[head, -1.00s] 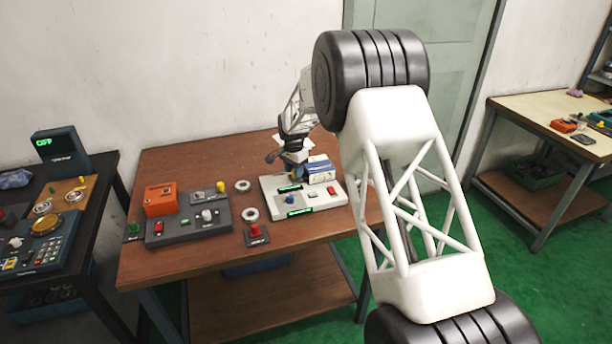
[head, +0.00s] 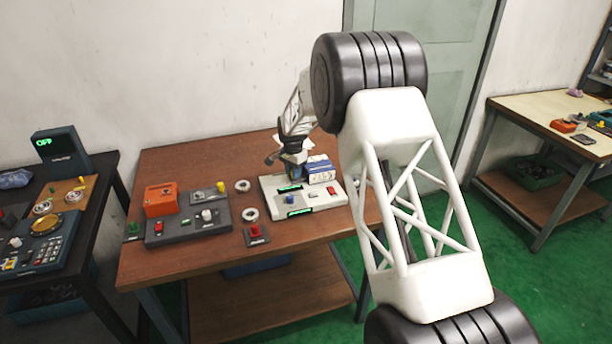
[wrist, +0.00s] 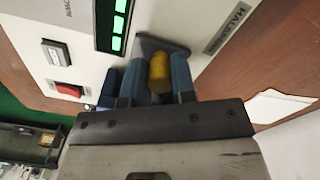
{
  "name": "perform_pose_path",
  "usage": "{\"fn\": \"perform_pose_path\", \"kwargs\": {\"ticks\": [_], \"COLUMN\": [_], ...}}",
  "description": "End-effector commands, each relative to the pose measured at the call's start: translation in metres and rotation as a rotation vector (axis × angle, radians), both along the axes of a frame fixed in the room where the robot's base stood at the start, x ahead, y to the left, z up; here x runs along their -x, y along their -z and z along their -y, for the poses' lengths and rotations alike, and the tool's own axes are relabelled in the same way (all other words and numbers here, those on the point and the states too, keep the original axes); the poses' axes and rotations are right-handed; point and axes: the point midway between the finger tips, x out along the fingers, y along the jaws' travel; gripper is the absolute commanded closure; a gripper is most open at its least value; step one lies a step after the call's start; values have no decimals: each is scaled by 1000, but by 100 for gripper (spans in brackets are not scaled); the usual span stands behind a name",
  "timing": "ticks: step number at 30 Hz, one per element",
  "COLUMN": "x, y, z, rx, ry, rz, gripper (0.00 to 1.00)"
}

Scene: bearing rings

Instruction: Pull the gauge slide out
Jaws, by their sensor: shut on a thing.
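In the wrist view, my gripper (wrist: 157,82) has its two blue fingers closed on either side of a yellow handle (wrist: 159,70). The handle stands at a dark grey plate (wrist: 160,44) beside a green-lit display on the white panel; I take this to be the gauge slide. In the head view, my gripper (head: 293,168) is low at the back of the white panel (head: 326,206), left of a blue and white box (head: 320,172). The handle is hidden there.
The white panel carries a blue knob (head: 289,198) and a red switch (head: 331,190). To its left are metal rings (head: 250,214), a red button box (head: 256,234) and a grey control box (head: 188,228) beside an orange box (head: 160,199). The table's front is clear.

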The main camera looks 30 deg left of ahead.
Motion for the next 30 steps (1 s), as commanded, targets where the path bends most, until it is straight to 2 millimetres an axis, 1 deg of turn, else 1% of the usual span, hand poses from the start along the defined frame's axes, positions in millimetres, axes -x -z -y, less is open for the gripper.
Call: {"fn": "perform_pose_path", "kwargs": {"ticks": [30], "x": [30], "y": [-1], "z": [-31], "rx": [-1], "ry": [-1], "rz": [1], "gripper": [93]}}
